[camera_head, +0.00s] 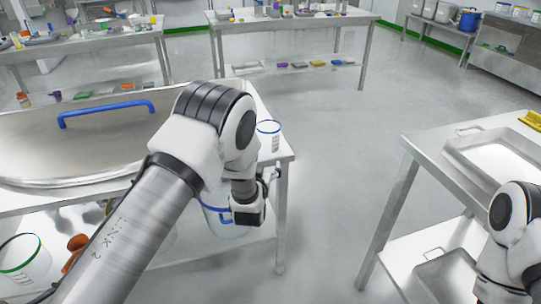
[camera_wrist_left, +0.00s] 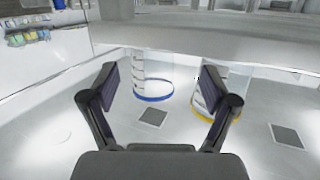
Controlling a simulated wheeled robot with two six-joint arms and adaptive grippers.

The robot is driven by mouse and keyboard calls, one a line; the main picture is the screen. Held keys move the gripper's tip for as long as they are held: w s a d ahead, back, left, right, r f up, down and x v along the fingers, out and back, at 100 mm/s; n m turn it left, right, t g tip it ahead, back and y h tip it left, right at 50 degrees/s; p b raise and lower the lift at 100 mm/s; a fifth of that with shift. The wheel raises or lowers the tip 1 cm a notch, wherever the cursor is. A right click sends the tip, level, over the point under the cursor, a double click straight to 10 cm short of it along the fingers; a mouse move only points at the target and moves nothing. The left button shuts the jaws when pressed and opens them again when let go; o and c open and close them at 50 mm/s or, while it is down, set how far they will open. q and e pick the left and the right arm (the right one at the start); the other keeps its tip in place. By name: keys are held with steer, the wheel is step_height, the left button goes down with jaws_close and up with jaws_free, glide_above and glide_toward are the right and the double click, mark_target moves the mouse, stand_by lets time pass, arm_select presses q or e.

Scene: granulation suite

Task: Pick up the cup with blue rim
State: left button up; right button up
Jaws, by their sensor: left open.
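A clear cup with a blue rim (camera_head: 268,142) stands near the right corner of the left steel table. A clear vessel with a blue rim (camera_head: 222,228) shows lower down, partly behind my wrist. My left gripper (camera_head: 252,207) is beside the table's right end; its fingers are mostly hidden in the head view. The left wrist view looks upside down. There, the open fingers stand apart with nothing between their pads, and a blue-rimmed cup (camera_wrist_left: 152,92) shows beyond the gap. A yellow-rimmed cup (camera_wrist_left: 206,104) is partly behind the right finger. My right gripper is out of view.
A large round steel lid with a blue handle (camera_head: 105,112) fills the left table. A green-rimmed vessel (camera_head: 22,262) is at lower left. A steel tray (camera_head: 500,160) lies on the right table. Open floor (camera_head: 340,150) separates the tables.

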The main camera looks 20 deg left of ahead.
arm_select(q)
steer(key=t, duration=0.2)
glide_toward(270, 126)
steer(key=w, duration=0.4)
steer(key=w+a, duration=0.1)
steer(key=w, duration=0.2)
steer(key=shift+s, duration=0.15)
steer(key=c, duration=0.9)
